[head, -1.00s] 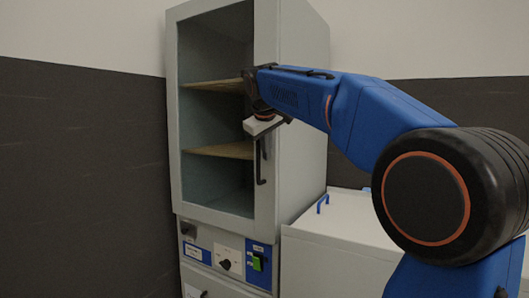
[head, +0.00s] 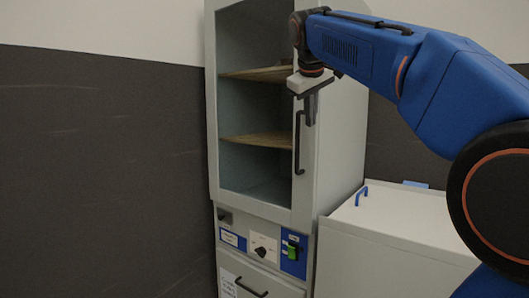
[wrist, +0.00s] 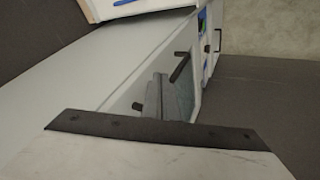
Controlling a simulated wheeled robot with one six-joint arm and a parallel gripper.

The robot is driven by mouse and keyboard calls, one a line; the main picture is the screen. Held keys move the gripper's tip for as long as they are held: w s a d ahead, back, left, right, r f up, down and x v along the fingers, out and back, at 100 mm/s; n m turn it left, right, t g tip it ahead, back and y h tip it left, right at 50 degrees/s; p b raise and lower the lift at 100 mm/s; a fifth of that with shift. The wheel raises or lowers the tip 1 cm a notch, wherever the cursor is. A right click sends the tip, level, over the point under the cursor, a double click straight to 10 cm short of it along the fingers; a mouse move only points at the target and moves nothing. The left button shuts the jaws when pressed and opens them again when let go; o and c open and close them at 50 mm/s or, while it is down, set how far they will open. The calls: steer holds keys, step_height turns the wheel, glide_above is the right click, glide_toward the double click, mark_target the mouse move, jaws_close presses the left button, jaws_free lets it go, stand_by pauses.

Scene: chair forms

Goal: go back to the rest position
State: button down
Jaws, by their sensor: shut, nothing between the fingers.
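My gripper (head: 309,108) hangs at the end of my blue arm in the head view, in front of the cabinet's upper right part, with its fingers pointing down and shut on nothing. The gripper's pale body fills the bottom of the wrist view, with its small dark fingertips (wrist: 138,106) beyond the black plate. A tall grey cabinet (head: 345,140) stands behind the gripper. Its glazed door has a black vertical handle (head: 298,143) just below and left of the fingers. I cannot tell whether the fingers touch the door.
Two wooden shelves (head: 258,140) show inside the cabinet. Below the door is a panel with a green switch (head: 292,250) and a black knob (head: 261,252). A low white chest with a blue handle (head: 361,195) stands at the right. The dark wall at the left is bare.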

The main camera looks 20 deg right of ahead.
steer(key=s+a+f+m+y, duration=0.1)
steer(key=s+a+f, duration=0.1)
steer(key=s+f, duration=0.9)
steer(key=s+a+f+m+g+y, duration=0.1)
steer(key=s+a+f, duration=0.1)
steer(key=s+f, duration=0.9)
steer(key=s+a+f+m+y, duration=0.1)
steer(key=s+f, duration=0.9)
steer(key=f, duration=1.3)
steer(key=shift+s+a+m+g, duration=0.3)
steer(key=shift+s+a, duration=0.1)
steer(key=shift+a, duration=0.15)
